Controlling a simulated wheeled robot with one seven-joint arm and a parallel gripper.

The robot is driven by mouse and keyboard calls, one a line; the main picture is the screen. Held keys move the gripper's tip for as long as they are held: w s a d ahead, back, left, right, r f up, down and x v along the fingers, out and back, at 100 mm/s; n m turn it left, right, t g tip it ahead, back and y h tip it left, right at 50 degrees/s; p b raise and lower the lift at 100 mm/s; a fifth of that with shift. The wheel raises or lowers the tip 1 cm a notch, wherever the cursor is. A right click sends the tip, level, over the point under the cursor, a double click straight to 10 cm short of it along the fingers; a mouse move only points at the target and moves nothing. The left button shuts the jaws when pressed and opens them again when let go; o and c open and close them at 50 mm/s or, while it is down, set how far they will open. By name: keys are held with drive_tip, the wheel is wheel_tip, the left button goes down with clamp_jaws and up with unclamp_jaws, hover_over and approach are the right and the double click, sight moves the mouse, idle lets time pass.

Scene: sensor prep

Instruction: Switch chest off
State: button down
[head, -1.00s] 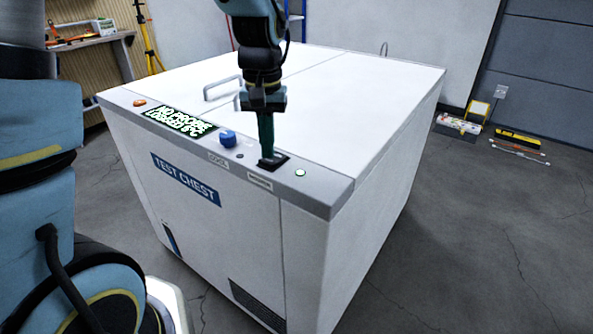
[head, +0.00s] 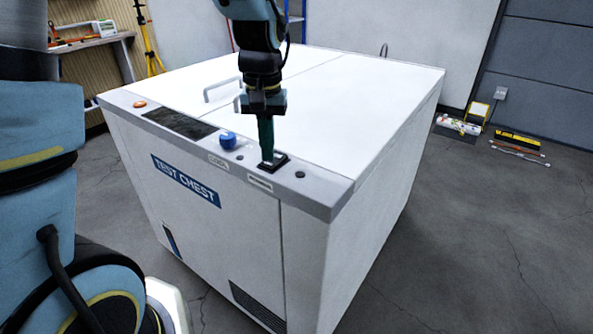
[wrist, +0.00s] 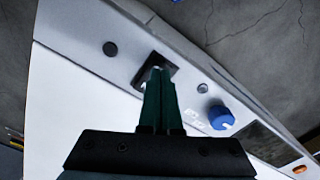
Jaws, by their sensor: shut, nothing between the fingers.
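The white test chest (head: 250,240) stands in front of me, with a grey control strip along its front top edge. On the strip, the black rocker switch (head: 281,158) sits right of the blue knob (head: 228,140). My gripper (head: 267,160) is shut and empty, pointing down with its tips at the switch. In the wrist view the fingertips (wrist: 158,72) are over the switch (wrist: 170,68) and cover part of it. The display (head: 180,123) is dark. The small round indicator (head: 300,174) right of the switch is dark; it also shows dark in the wrist view (wrist: 110,48).
An orange button (head: 139,104) is at the strip's left end. Lid handles (head: 222,88) rise from the chest top. A shelf (head: 95,45) and yellow tripod (head: 148,40) stand behind left. Tools and a yellow case (head: 517,140) lie on the floor at right.

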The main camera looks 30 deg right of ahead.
wheel_tip(320, 180, up, 6)
drive_tip(key=p, duration=0.5)
drive_tip(key=shift+r, duration=0.15)
idle(0.3)
drive_tip(key=w+a+f+n+t, duration=0.1)
drive_tip(key=a+n, duration=0.4)
drive_tip(key=a, duration=2)
drive_tip(key=shift+w+a+f+t, duration=0.15)
drive_tip(key=shift+f+t, duration=0.15)
